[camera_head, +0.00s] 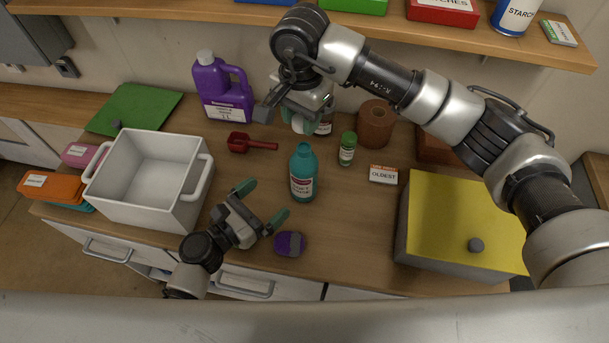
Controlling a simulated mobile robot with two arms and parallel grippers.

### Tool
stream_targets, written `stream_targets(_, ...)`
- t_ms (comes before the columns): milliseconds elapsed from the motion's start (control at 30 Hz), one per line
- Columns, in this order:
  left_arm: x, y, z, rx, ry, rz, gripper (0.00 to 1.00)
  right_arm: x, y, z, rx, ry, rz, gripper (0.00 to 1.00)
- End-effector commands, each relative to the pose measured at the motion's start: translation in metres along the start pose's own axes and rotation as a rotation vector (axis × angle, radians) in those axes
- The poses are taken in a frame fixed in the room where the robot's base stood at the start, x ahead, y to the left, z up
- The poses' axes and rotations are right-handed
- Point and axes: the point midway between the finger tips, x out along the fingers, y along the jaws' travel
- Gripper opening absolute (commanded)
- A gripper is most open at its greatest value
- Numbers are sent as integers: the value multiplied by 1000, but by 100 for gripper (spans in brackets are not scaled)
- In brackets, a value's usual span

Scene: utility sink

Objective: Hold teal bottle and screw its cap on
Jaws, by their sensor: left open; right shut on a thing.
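The teal bottle (303,178) stands upright on the wooden worktop, with a white label and a narrow teal top. My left gripper (263,203) is open and empty, to the lower left of the bottle, its fingertips apart from it. My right gripper (291,121) is above and behind the bottle, shut on a small pale thing that looks like the cap. The gripper body hides most of that thing. It is apart from the bottle's top in the picture.
A green-capped bottle (347,149), a card (383,174) and a yellow-topped box (463,215) stand to the right. A purple item (290,243) lies in front. A red scoop (251,143), purple jug (222,92) and white bin (150,205) are left. A shelf (480,39) runs above.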

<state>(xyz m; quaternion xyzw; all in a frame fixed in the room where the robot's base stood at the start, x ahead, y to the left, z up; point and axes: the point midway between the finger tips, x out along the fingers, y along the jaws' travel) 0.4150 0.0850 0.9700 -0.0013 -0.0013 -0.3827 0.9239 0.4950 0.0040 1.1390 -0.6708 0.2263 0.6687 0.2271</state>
Motion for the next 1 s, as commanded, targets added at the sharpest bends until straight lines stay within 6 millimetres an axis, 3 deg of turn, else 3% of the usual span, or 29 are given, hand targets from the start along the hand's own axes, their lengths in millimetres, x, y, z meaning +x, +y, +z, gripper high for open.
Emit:
stream_targets(233,20,0,1,1,-3,1,99,0,0,0,1,0,0,16)
stream_targets(700,103,0,0,1,-1,0,99,0,0,0,1,0,0,16)
stream_targets(1000,120,0,0,2,1,0,99,0,0,0,1,0,0,16)
